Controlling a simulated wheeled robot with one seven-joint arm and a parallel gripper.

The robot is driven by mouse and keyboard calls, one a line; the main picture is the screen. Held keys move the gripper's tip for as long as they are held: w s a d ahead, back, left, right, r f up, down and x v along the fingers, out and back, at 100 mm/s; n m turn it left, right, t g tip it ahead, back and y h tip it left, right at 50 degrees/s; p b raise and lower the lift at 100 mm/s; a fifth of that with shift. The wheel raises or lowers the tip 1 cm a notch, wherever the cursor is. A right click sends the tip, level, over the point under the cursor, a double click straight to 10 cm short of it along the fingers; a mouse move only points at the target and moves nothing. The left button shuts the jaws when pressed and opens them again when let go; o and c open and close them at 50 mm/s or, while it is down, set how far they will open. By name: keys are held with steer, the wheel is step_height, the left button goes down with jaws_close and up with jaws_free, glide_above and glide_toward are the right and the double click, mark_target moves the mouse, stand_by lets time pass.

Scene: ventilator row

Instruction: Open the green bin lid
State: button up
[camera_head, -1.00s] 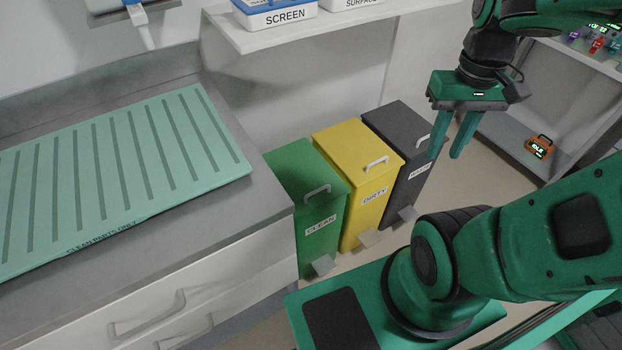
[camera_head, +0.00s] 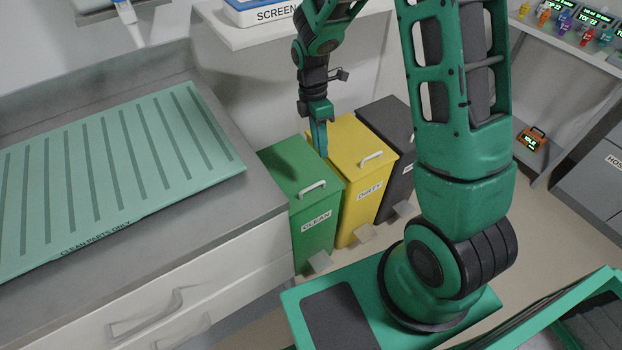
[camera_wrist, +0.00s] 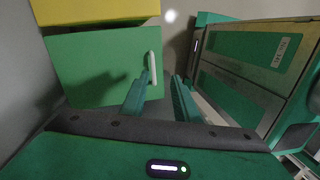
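The green bin (camera_head: 315,230) labelled CLEAN stands between the counter and the yellow bin, with its green lid (camera_head: 285,168) shut. A pale bar handle (camera_head: 312,188) is on the lid near its front edge. My gripper (camera_head: 321,150) points down over the border of the green and yellow lids, behind the handle in the picture. In the wrist view my gripper (camera_wrist: 160,88) is open, with an empty gap between the fingers. The green lid (camera_wrist: 95,70) and handle (camera_wrist: 152,68) show beyond the fingers; the handle is close to the left fingertip. Contact cannot be told.
The yellow DIRTY bin (camera_head: 360,190) and a dark grey bin (camera_head: 392,128) stand right of the green one. The counter (camera_head: 225,195) with a striped green mat (camera_head: 110,165) borders it on the left. A shelf (camera_head: 235,38) hangs above. Pedals (camera_head: 320,262) stick out at the bins' feet.

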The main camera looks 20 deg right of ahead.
step_height(320, 180, down, 4)
steer(key=w+a+n, duration=0.1)
steer(key=a+n, duration=0.1)
steer(key=a, duration=0.1)
glide_above(312, 191)
step_height(312, 191, down, 10)
steer(key=shift+f, duration=0.1)
jaws_close()
